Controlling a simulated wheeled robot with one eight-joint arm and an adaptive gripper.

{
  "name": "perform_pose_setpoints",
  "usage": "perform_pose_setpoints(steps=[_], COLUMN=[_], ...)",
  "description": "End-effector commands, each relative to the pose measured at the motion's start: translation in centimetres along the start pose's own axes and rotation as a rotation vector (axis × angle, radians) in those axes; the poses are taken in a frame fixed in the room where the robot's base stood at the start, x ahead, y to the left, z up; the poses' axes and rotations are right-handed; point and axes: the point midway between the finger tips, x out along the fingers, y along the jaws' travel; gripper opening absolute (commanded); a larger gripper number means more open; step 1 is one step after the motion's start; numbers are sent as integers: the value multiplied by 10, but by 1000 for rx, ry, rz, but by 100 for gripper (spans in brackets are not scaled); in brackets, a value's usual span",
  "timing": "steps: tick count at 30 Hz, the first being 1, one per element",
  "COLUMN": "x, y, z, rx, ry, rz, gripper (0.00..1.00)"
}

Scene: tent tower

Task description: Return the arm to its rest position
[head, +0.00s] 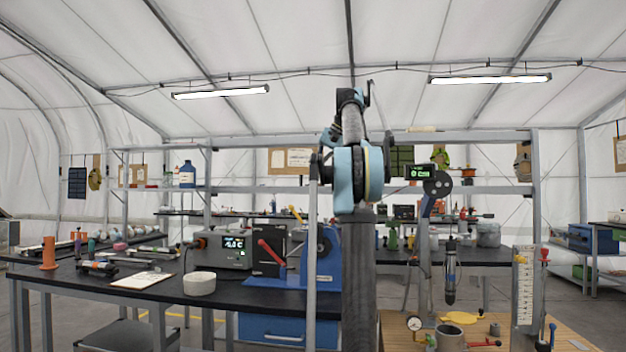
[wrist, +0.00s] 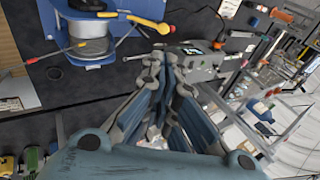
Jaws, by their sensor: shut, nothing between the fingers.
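My arm (head: 360,178) rises in the middle of the head view, its blue joint above a grey column and its upper part pointing up in front of the shelf frame. My gripper (wrist: 166,62) shows in the wrist view with its fingers drawn together and nothing between them. It is apart from the bench and hangs in free air. In the head view I cannot make out its fingers clearly.
A black bench (head: 150,297) carries a grey instrument with a display (head: 222,250), a blue machine (head: 322,258), and a white bowl (head: 199,284). A wooden-topped table (head: 395,335) with tools stands at right front. Shelf uprights (head: 534,200) stand behind my arm. The space above is open.

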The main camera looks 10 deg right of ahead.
Motion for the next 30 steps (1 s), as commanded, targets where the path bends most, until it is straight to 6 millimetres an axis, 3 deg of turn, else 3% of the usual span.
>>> perform_pose_setpoints(steps=[21, 26, 30], x=[-4, 7, 26], y=[0, 6, 20], z=[3, 22, 53], rx=[-3, -25, -58], ry=[-1, -6, -13], rz=[3, 27, 64], gripper=[0, 0, 0])
